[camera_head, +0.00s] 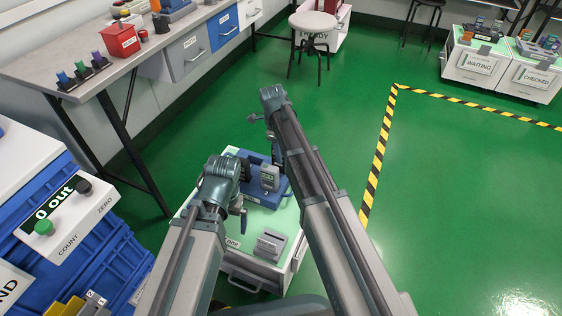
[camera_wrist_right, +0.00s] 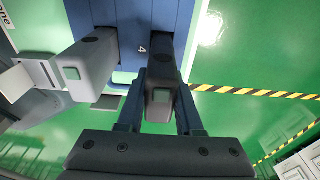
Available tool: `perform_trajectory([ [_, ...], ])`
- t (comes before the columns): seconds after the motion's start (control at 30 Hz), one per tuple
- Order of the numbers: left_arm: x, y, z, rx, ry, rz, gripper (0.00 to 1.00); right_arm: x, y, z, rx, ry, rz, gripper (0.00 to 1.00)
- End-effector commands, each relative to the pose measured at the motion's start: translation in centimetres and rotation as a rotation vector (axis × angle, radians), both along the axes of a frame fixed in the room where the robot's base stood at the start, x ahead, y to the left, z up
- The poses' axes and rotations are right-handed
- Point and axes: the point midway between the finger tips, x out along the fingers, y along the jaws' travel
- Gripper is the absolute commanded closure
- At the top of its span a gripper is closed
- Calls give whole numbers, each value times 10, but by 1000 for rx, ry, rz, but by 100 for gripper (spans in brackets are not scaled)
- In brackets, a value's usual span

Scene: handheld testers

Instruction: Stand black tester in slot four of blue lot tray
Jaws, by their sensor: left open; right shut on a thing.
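The black tester (camera_wrist_right: 163,62) is held between the fingers of my right gripper (camera_wrist_right: 160,112), with its small green face towards the wrist camera. It is over the blue lot tray (camera_wrist_right: 106,14), beside the mark "4". Its lower end is hidden, so I cannot tell how deep it sits. A grey tester (camera_wrist_right: 92,62) stands nearby; in the head view the grey tester (camera_head: 269,178) is upright at the blue tray (camera_head: 254,190). My right gripper (camera_head: 277,152) is partly hidden by its arm there. My left gripper (camera_head: 238,196) is open at the tray's left side.
The tray stands on a white cart (camera_head: 262,275) with a pale green top. A grey cradle (camera_head: 270,244) is at its front. A bench (camera_head: 110,60) with small coloured things is at the left. Carts marked waiting (camera_head: 474,64) and checked (camera_head: 532,76) stand far right. Green floor lies open at right.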

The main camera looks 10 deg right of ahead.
Motion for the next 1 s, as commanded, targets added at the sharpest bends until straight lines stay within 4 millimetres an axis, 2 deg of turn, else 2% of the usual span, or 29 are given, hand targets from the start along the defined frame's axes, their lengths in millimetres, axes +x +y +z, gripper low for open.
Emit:
perform_trajectory([
  [0.03, 0, 0, -12, 0, 0, 1, 0, 0, 0, -12, 0, 0, 0, 100],
  [0.2, 0, 0, -30, 0, -1, 6, 0, 0, 0, -30, 0, 0, 0, 100],
  [0.63, 0, 0, -33, 0, -1, 8, 0, 0, 0, -33, 0, 0, 0, 100],
  [0.67, 0, 0, -32, 0, -1, 8, 0, 0, 0, -32, 0, 0, 0, 62],
  [0.8, 0, 0, -31, 0, -1, 8, 0, 0, 0, -31, 0, 0, 0, 37],
  [1.0, 0, 0, -31, 0, -1, 8, 0, 0, 0, -31, 0, 0, 0, 35],
])
